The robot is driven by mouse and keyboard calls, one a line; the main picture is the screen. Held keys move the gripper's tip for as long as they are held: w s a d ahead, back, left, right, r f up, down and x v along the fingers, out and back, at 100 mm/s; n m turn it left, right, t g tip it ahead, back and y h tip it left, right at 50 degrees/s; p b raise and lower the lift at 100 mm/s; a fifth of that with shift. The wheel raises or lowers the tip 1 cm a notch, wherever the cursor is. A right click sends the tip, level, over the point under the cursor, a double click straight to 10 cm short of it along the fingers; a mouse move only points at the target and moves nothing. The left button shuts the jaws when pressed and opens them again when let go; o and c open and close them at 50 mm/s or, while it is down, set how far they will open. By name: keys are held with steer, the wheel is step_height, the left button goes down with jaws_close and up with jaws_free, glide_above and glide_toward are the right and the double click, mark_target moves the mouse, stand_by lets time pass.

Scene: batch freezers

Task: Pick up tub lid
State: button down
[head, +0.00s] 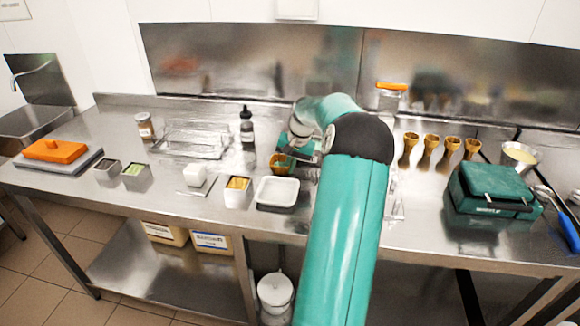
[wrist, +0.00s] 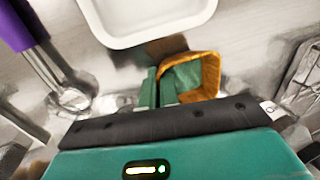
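A shallow white rectangular piece with a raised rim, which may be the tub lid (head: 277,192), lies on the steel counter left of my arm. It also shows at the top of the wrist view (wrist: 150,25), apart from my fingers. My gripper (wrist: 158,88) shows two green fingers close together, with a narrow gap. An orange-brown cup (wrist: 207,78) is right at the fingertips, with green inside it; it also shows in the head view (head: 279,164). I cannot tell whether the fingers pinch its wall. My arm hides part of the counter.
A purple-handled scoop (wrist: 40,60) lies left of my fingers. A dark dropper bottle (head: 247,128), a wire rack (head: 190,140) and small containers stand to the left. Several cones (head: 430,150) and a green case (head: 492,190) are at right.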

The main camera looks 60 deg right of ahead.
steer(key=shift+f, duration=0.15)
steer(key=c, duration=1.6)
jaws_free()
steer(key=shift+c, duration=0.2)
steer(key=v, duration=1.2)
